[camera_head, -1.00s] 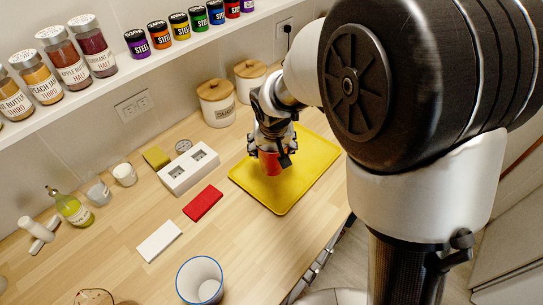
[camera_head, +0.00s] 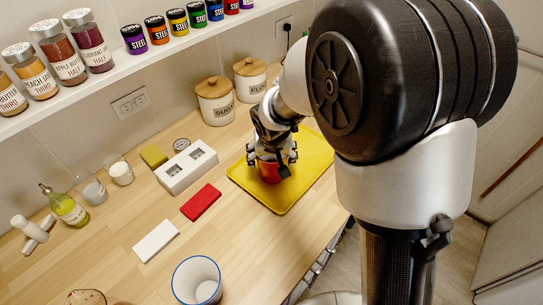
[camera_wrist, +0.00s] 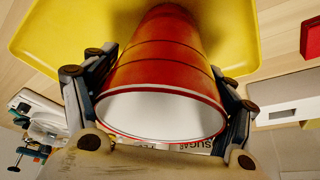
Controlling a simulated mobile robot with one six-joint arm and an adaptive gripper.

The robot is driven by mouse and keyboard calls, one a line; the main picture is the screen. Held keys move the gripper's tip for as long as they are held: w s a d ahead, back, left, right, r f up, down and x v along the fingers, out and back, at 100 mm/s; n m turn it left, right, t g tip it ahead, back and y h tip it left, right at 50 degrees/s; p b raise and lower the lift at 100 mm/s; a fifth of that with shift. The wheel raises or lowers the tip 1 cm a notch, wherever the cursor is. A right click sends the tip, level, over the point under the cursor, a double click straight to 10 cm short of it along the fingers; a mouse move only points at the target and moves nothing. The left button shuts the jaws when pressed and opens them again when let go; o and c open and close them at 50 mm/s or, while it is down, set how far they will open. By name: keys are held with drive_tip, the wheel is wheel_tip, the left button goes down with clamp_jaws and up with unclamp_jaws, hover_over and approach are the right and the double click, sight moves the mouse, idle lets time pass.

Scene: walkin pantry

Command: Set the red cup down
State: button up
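The red cup (camera_head: 271,173) is held at the yellow tray (camera_head: 250,190), over its left part. My gripper (camera_head: 274,155) is around the cup from above and hides part of it. In the wrist view, the red cup (camera_wrist: 160,75) has its white inside and rim towards the camera, with its base towards the yellow tray (camera_wrist: 55,35). My gripper's fingers (camera_wrist: 160,100) lie against both sides of the cup, shut on it. The cup looks about upright and at tray level, but I cannot tell whether its base touches.
Left of the tray lie a red block (camera_head: 201,202), a white block (camera_head: 156,241) and a white box with two openings (camera_head: 187,168). Wooden-lidded canisters (camera_head: 215,103) stand behind. A blue-rimmed cup (camera_head: 197,283) stands in front. The tray's right part is clear.

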sight(273, 177)
drive_tip(key=shift+o, duration=1.3)
drive_tip(key=shift+r, duration=0.15)
drive_tip(key=shift+r+p, duration=0.3)
drive_tip(key=shift+r, duration=0.05)
drive_tip(key=p+v, duration=0.4)
drive_tip(key=v, duration=0.7)
drive_tip(key=s+d+r, duration=0.7)
drive_tip(key=s+r, duration=0.1)
drive_tip(key=s, duration=0.2)
drive_tip(key=s+d, duration=0.1)
drive_tip(key=s, duration=0.6)
drive_tip(key=s+d+r, duration=0.1)
drive_tip(key=s+d, duration=0.1)
drive_tip(key=s, duration=0.4)
drive_tip(key=shift+s+d+r, duration=0.3)
drive_tip(key=shift+s+r, duration=0.05)
